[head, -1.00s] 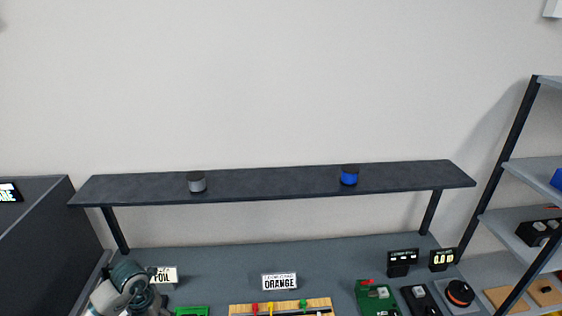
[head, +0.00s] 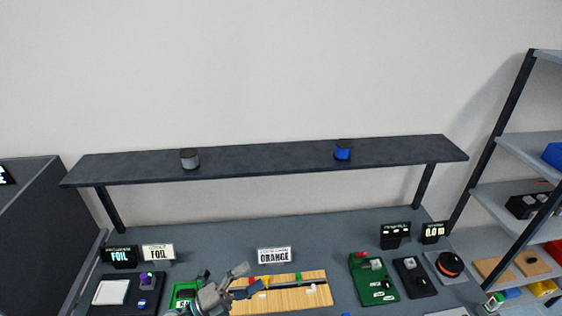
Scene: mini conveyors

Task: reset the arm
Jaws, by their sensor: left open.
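My left gripper (head: 247,279) is at the lower middle of the head view, with its grey fingers spread apart and nothing between them. It is over the left end of a wooden board (head: 314,290), beside a green device (head: 181,292). I cannot tell whether it touches the board. My right gripper is not in view.
A dark shelf (head: 265,165) spans the table (head: 215,239) and bears a grey-topped cylinder (head: 190,159) and a blue one (head: 343,151). Signs reading FOIL (head: 158,252) and ORANGE (head: 274,255) stand below. A green panel (head: 374,278) and a rack (head: 512,205) are at right.

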